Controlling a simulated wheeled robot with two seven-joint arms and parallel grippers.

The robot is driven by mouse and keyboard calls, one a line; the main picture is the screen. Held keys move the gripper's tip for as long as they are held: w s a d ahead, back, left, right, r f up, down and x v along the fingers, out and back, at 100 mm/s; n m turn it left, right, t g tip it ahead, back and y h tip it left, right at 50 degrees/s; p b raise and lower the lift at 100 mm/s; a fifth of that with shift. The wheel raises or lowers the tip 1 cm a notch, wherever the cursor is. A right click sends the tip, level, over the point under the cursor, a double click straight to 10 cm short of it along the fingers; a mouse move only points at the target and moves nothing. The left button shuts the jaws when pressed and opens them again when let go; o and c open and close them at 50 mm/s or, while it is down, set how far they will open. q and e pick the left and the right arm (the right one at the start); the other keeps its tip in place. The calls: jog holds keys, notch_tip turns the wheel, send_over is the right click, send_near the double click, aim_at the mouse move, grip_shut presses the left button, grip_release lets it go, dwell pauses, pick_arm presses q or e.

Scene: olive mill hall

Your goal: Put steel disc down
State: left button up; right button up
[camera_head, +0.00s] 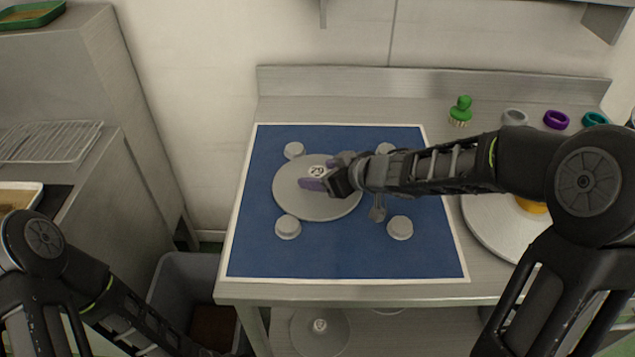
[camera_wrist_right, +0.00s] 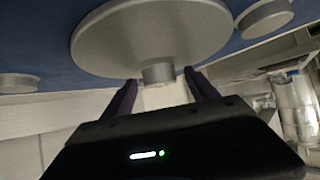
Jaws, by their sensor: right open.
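The steel disc (camera_head: 290,200) is a flat grey round plate that appears to lie on the blue mat (camera_head: 330,255), among several small grey round blocks. A short central knob with a white marked top (camera_head: 316,170) stands on it. My right gripper (camera_head: 318,184) is over the disc at the knob, its purple-grey fingers apart. In the right wrist view, the disc (camera_wrist_right: 150,35) shows with its knob (camera_wrist_right: 157,73) between the open fingertips (camera_wrist_right: 161,80), with a visible gap on both sides. My left arm is at the lower left; its gripper is out of view.
Grey blocks (camera_head: 288,227) (camera_head: 400,228) sit near the disc. A white round plate (camera_head: 490,225) is at the right, partly behind my arm. A green brush (camera_head: 460,112) and grey, purple (camera_head: 556,119) and teal rings stand at the back. A grey bin (camera_head: 180,275) stands left of the table.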

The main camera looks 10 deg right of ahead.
jog(key=shift+c, duration=0.3)
grip_shut()
dwell(0.5)
jog(key=shift+r, duration=0.1)
